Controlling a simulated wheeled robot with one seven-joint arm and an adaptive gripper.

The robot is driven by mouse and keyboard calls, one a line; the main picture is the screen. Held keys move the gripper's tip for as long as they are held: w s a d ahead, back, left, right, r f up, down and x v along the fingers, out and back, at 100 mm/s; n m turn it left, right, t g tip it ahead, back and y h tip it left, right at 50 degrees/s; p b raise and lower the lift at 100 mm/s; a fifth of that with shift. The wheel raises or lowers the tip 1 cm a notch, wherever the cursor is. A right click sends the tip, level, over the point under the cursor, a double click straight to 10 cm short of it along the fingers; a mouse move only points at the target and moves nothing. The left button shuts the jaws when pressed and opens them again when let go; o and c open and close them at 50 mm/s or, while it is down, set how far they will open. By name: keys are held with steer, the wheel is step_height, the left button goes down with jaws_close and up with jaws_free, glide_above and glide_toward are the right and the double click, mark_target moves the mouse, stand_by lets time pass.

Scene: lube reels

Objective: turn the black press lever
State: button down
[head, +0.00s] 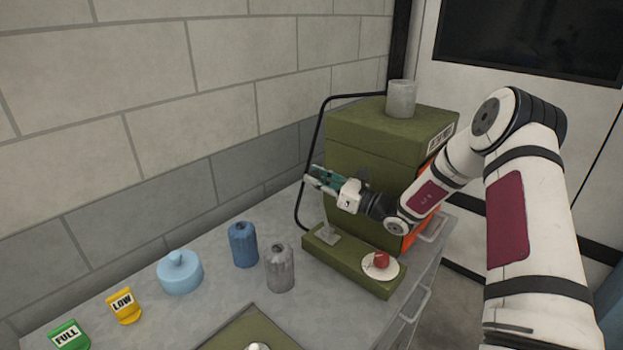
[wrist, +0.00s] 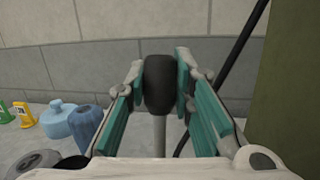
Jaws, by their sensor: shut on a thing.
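The black press lever (wrist: 161,86) shows in the wrist view as a dark rounded grip on a thin grey shaft. It stands roughly upright in that view. My gripper (wrist: 160,78) has its teal-padded fingers on both sides of this grip and is shut on it. In the head view my gripper (head: 319,180) is above the rear left end of the green press base (head: 345,262), in front of the green box. The grip is mostly hidden there by the fingers.
A red button (head: 381,260) sits on the base's right end. A green box (head: 370,150) with a grey cylinder (head: 401,99) on top stands behind. A black hose (head: 313,140) runs left of it. Blue (head: 243,245) and grey (head: 280,268) containers stand left of the base.

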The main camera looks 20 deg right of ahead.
steer(key=s+d, duration=0.1)
steer(key=s+d+t+y, duration=0.1)
steer(key=shift+s+r+t, duration=0.2)
steer(key=shift+s+t, duration=0.1)
steer(key=shift+s+d+n+t+y+b, duration=0.15)
steer(key=shift+s+d+n+t+y, duration=0.2)
steer(key=shift+s+y, duration=0.35)
steer(key=shift+s+d+n+t+y+b, duration=0.15)
steer(key=shift+s+d+n+y, duration=0.1)
steer(key=shift+s+d+y, duration=0.3)
steer(key=shift+s+a, duration=0.1)
steer(key=shift+s, duration=0.05)
steer(key=c, duration=1.4)
jaws_free()
steer(key=shift+o, duration=0.2)
steer(key=s+d+f, duration=0.2)
steer(key=s+d, duration=0.9)
steer(key=shift+s+d+f, duration=0.2)
steer(key=shift+d+f, duration=0.05)
steer(key=shift+d, duration=0.1)
